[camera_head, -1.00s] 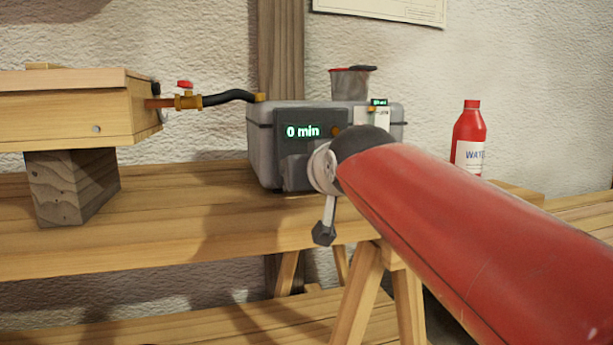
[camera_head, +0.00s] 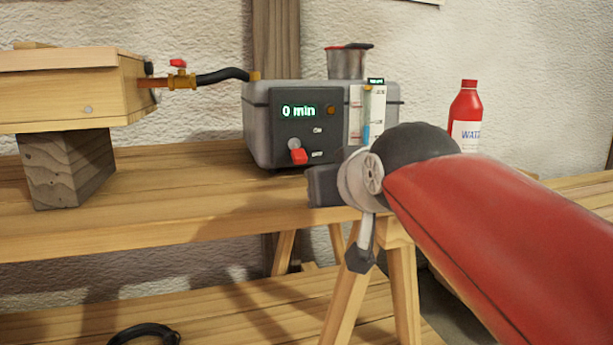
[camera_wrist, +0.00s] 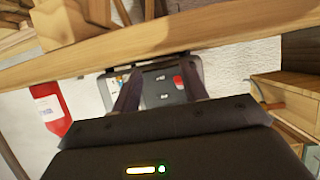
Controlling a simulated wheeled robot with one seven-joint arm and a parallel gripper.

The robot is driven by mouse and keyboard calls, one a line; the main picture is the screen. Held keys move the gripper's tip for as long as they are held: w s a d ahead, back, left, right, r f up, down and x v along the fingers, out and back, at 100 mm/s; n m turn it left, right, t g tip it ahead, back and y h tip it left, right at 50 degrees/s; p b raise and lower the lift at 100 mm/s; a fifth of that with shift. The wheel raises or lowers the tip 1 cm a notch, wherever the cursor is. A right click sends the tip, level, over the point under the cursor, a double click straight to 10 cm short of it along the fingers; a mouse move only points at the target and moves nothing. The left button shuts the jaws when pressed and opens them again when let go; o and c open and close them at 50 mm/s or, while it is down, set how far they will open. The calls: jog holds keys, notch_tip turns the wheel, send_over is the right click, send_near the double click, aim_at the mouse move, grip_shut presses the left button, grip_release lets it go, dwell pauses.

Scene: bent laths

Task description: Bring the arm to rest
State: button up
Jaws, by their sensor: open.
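My arm reaches in red from the lower right in the head view, and my gripper (camera_head: 322,187) is at its end, in front of the bench edge and below the grey steam generator (camera_head: 260,135). The wrist view shows the two dark fingers of my gripper (camera_wrist: 160,88) apart, with nothing held between them. Beyond them the steam generator's panel (camera_wrist: 160,88) with its red knob shows upside down. In the head view the panel reads "0 min" and the red knob (camera_head: 298,156) is in plain sight, apart from my gripper.
A wooden box (camera_head: 70,90) on a block (camera_head: 65,165) stands at left, joined by a black hose (camera_head: 222,75) and red-handled valve (camera_head: 178,68). A red water bottle (camera_head: 466,105) stands at right. The bench (camera_head: 160,215) is clear at front; a black ring (camera_head: 145,332) lies below.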

jog(key=s+d+f+m+g+h, duration=0.1)
jog(key=s+d+f+g, duration=0.1)
jog(key=s+d+f, duration=0.5)
jog(key=s+f+m+g+h, duration=0.1)
jog(key=s+f+g, duration=0.25)
jog(key=f, duration=0.75)
jog(key=s+d+f+m+g+h, duration=0.1)
jog(key=s+d+f+g, duration=0.1)
jog(key=s+d+f, duration=0.5)
jog(key=a+r+p, duration=0.3)
jog(key=r+p, duration=0.8)
jog(key=p, duration=0.2)
jog(key=shift+w+a, duration=0.2)
jog(key=shift+w, duration=0.15)
